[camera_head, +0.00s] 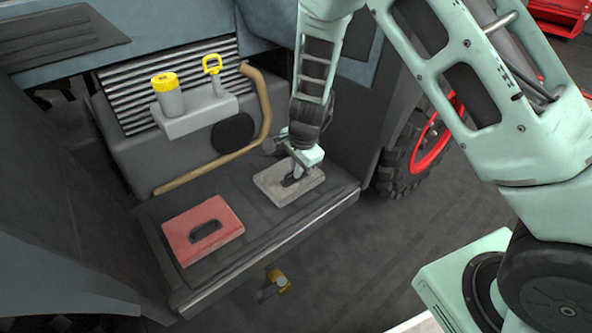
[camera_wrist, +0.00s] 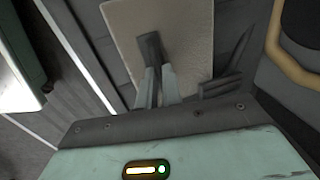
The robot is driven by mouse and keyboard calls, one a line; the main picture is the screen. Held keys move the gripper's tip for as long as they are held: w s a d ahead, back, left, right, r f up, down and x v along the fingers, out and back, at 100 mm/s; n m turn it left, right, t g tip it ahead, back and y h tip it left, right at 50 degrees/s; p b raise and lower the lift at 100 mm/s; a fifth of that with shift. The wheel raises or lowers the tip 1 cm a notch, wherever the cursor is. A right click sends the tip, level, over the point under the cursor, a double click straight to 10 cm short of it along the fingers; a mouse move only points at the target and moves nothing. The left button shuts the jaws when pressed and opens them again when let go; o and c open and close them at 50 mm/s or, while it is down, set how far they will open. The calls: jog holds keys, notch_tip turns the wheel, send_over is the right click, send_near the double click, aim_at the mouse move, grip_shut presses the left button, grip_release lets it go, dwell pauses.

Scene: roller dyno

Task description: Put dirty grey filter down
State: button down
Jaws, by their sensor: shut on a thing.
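The dirty grey filter (camera_head: 268,183) is a flat grey-beige block at the right end of the dark ledge in the head view. My gripper (camera_head: 292,177) is above it, with its fingers shut on the filter's dark raised handle. The wrist view shows the filter's pale face (camera_wrist: 190,35) and the gripper fingers (camera_wrist: 155,82) closed on the handle. The filter looks level and at or very close to the ledge surface; I cannot tell whether it touches. The gripper hides part of the handle.
A red block with a dark handle slot (camera_head: 203,231) lies on the ledge (camera_head: 262,245) to the left. Behind are a tan hose (camera_head: 205,168), a yellow-capped cylinder (camera_head: 168,95) and a yellow ring handle (camera_head: 212,66). A wheel with a red rim (camera_head: 436,140) stands at the right.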

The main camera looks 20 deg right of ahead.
jog(key=c, duration=1.6)
grip_release()
jog(key=shift+o, duration=0.2)
jog(key=a+p+v, duration=0.1)
jog(key=p+v, duration=0.5)
jog(key=v, duration=0.6)
jog(key=s+a+r+n+g+y, duration=0.1)
jog(key=s+a+r+n, duration=0.3)
jog(key=s+n, duration=0.15)
jog(key=s+a+r+n+g+y, duration=0.1)
jog(key=s+a+r+n, duration=0.3)
jog(key=s, duration=0.3)
jog(key=s+r+n+h, duration=0.1)
jog(key=s+r+n, duration=0.1)
jog(key=s+n, duration=0.4)
jog(key=s+r+n+h, duration=0.1)
jog(key=s+r+n, duration=0.2)
jog(key=s+n, duration=0.3)
jog(key=s, duration=0.4)
jog(key=shift+d+n, duration=0.3)
jog(key=shift+n, duration=0.05)
